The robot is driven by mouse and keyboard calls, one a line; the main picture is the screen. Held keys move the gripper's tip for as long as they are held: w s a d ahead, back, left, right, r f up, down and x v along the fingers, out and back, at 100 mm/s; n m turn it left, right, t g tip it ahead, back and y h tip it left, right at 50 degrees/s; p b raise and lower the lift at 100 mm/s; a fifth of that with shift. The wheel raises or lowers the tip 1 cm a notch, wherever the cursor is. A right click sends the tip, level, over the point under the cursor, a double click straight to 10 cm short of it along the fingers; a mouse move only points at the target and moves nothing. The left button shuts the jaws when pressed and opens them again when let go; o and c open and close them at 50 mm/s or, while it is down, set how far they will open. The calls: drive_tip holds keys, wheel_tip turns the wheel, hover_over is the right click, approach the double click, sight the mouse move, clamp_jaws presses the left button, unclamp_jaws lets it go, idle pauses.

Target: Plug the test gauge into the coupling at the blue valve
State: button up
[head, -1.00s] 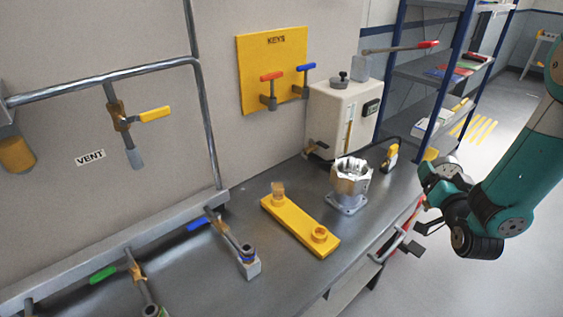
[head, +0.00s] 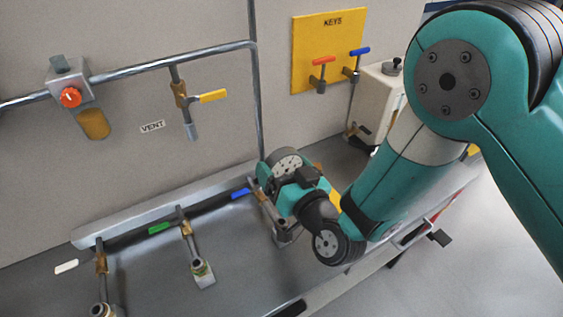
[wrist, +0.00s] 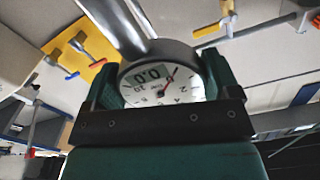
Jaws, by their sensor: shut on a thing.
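My gripper (wrist: 160,72) is shut on the test gauge (wrist: 150,82), a round white dial with a red needle and a "0.0" readout, held between the dark green fingers in the wrist view. The blue valve handle (head: 240,193) shows just left of my wrist. The valve's coupling is mostly covered by my wrist, with a grey block (head: 287,239) showing below it. I cannot tell whether the gauge touches the coupling.
The green-handled valve (head: 158,228) and a white-handled one (head: 66,266) stand to the left on the bench. Pipework and a yellow vent handle (head: 213,96) are on the wall. The yellow keys board (head: 330,55) hangs behind. A pale box (head: 380,98) stands behind my arm.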

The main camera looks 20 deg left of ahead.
drive_tip(key=shift+s+a, duration=0.2)
drive_tip(key=shift+s+d+b, duration=0.1)
drive_tip(key=shift+d+b, duration=0.05)
drive_tip(key=shift+b, duration=0.2)
wheel_tip(320, 180, down, 6)
drive_tip(key=b, duration=0.5)
drive_tip(key=shift+r, duration=0.15)
drive_tip(key=shift+f+b, duration=1.5)
drive_tip(key=shift+f, duration=0.3)
idle(1.2)
drive_tip(key=o, duration=0.9)
